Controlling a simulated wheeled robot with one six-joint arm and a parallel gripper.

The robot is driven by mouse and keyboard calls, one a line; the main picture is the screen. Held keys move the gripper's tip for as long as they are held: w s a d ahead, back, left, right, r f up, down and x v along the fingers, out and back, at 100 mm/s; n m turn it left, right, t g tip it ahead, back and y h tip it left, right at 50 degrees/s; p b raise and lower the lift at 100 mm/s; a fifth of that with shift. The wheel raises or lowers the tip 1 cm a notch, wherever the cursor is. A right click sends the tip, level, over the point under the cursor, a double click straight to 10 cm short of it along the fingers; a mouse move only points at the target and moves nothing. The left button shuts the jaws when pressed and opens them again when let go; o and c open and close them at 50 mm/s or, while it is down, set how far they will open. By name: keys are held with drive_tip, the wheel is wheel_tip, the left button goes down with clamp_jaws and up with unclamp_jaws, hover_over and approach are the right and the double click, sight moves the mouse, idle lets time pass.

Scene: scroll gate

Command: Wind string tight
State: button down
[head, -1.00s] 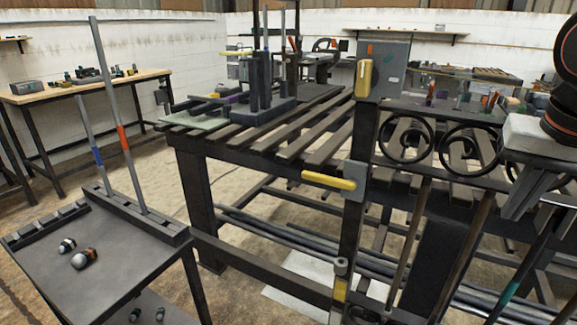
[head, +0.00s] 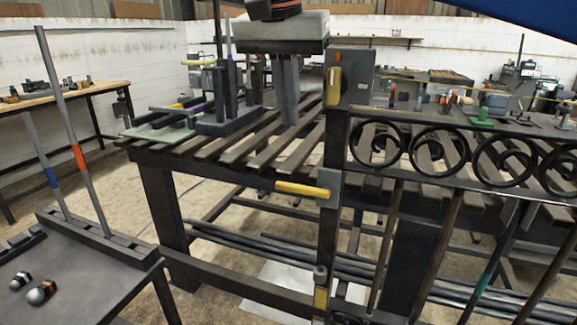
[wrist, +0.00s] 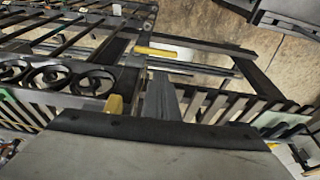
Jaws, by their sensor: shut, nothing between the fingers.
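No string can be made out in either view. My gripper (head: 288,118) points down, shut and empty, left of the gate's post in the head view. In the wrist view its fingers (wrist: 160,78) are together. The dark scroll gate (head: 440,118) stands at the right, with a row of rings and upright bars below. A grey box (head: 361,75) with a yellow lever (head: 333,87) is at the post's top. A yellow horizontal handle (head: 302,189) on a grey plate sits lower; it also shows in the wrist view (wrist: 155,52). My gripper looks apart from these parts.
A slatted bench (head: 240,148) lies behind the post, with a dark fixture (head: 228,122) at its left. A tray stand (head: 75,285) at lower left holds two tall banded rods (head: 72,135) and two small knobs (head: 40,292). Bare floor lies between stand and bench.

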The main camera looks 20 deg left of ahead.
drive_tip(key=a, duration=0.1)
hover_over(291, 184)
drive_tip(key=s, duration=0.1)
wheel_tip(291, 184, down, 12)
drive_tip(key=shift+f, duration=0.6)
drive_tip(key=shift+w, duration=0.1)
